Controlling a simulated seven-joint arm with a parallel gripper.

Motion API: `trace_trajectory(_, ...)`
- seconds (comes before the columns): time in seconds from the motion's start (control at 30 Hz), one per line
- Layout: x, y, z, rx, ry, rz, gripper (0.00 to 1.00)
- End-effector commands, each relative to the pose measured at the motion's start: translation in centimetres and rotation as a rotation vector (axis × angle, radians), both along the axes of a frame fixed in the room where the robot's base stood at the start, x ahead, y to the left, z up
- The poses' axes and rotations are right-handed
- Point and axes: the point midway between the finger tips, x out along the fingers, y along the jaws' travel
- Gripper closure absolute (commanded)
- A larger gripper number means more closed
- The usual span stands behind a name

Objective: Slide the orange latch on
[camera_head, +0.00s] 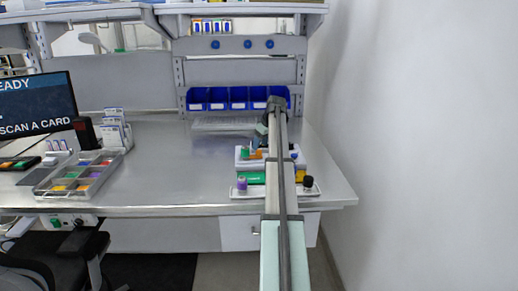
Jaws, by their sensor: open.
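A small orange piece (257,154), which may be the latch, shows on the rear white fixture (240,163), just left of my arm. Another orange piece (299,176) shows right of my arm on the front fixture (246,193); I cannot tell which is the latch. My arm reaches over the table and partly covers both fixtures. My gripper (261,138) hangs at the arm's far end above the rear fixture, small and partly hidden. It is open. Whether it touches anything cannot be made out.
The front fixture carries a green block (251,177), a purple knob (241,184) and a black knob (308,182). Blue bins (216,99) stand at the back. A grey tray (53,181) of coloured parts lies left. The table's middle (175,160) is clear. A wall rises right.

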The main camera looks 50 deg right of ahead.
Motion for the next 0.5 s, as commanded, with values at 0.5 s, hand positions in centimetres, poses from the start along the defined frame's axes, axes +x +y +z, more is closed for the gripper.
trace_trajectory(0.5, -3.4, 0.0, 8.3, 0.0, -0.001, 0.0, 0.44)
